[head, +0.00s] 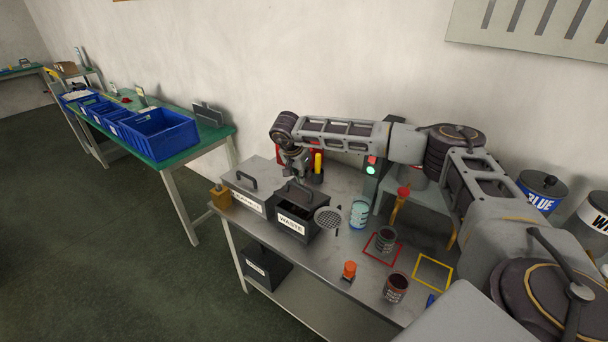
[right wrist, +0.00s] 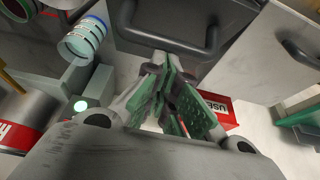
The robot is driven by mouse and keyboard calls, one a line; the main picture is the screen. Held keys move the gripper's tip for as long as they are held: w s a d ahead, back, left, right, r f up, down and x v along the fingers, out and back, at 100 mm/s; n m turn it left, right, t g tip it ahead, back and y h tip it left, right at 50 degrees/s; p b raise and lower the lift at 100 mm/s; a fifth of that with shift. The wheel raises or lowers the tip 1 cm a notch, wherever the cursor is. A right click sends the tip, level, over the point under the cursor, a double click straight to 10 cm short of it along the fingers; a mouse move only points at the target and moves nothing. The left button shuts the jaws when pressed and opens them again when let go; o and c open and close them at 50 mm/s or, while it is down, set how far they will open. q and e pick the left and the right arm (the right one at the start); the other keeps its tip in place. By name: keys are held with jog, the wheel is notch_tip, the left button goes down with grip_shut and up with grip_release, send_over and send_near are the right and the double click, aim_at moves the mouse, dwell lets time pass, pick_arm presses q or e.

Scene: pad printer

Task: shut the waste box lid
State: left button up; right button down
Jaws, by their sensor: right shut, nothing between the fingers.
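The dark waste box (head: 296,229), with a white WASTE label on its front, stands on the grey bench. The lid's handle also shows in the right wrist view (right wrist: 170,48). My right gripper (head: 298,177) points down just above the back of the lid. Its green-padded fingers (right wrist: 166,88) are shut and empty, close to the lid; contact is unclear. My left gripper is out of view.
A grey lidded box (head: 248,191) stands close left of the waste box. A round mesh strainer (head: 328,218), a light blue can (head: 359,214) and a dark cup (head: 385,240) are to the right. A red box (right wrist: 215,108) is behind the gripper.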

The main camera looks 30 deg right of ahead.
aim_at(300, 196)
jog(key=a+f+b, duration=0.1)
jog(key=s+a+f, duration=0.1)
jog(key=a+f, duration=0.1)
jog(key=shift+s+a+f+b, duration=0.15)
jog(key=shift+s+a+b, duration=0.05)
jog(key=shift+b, duration=0.15)
jog(key=shift+r, duration=0.2)
